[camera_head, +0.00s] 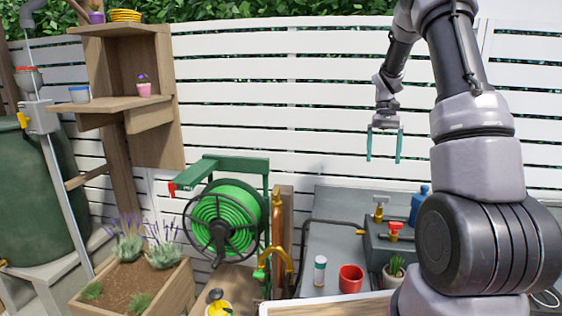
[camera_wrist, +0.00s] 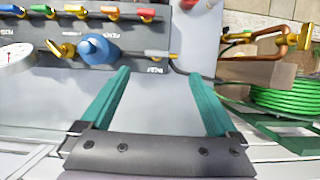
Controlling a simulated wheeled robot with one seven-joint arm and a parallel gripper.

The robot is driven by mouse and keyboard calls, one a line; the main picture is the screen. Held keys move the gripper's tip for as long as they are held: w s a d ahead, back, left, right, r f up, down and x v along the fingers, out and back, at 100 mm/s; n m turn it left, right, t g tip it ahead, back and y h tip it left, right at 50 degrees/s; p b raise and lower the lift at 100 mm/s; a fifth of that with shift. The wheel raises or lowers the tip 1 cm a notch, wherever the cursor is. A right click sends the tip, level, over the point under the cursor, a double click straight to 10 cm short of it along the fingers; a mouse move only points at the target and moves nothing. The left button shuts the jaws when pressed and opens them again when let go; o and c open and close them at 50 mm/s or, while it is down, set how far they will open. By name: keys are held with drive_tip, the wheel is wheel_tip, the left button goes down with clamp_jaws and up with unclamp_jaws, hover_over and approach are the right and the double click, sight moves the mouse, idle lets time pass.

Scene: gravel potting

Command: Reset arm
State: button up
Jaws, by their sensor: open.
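My gripper (camera_head: 384,145) hangs in the air in front of the white slatted fence, above the grey bench. Its two teal fingers point down and stand apart with nothing between them. In the wrist view, my gripper (camera_wrist: 165,90) is also open and empty over a bare part of the bench (camera_wrist: 165,110). A blue bottle (camera_wrist: 97,48) stands beyond the left finger in that view. No object is held.
A red cup (camera_head: 351,278), a small jar (camera_head: 320,271) and a potted succulent (camera_head: 394,271) stand on the bench. A green hose reel (camera_head: 223,222) and copper pipe (camera_head: 277,220) stand left of it. A planter box (camera_head: 135,285) is at the lower left. Air around my gripper is clear.

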drive_tip(key=s+a+r+t, duration=0.3)
drive_tip(key=s+a+r, duration=0.2)
drive_tip(key=r, duration=0.4)
drive_tip(key=s+a+r+t, duration=0.4)
drive_tip(key=s+a, duration=0.1)
drive_tip(key=s, duration=0.4)
drive_tip(key=s+a+r+t, duration=0.4)
drive_tip(key=s+r, duration=0.1)
drive_tip(key=s, duration=0.5)
drive_tip(key=shift+a+r+m+y, duration=0.3)
drive_tip(key=shift+a+m+y, duration=0.1)
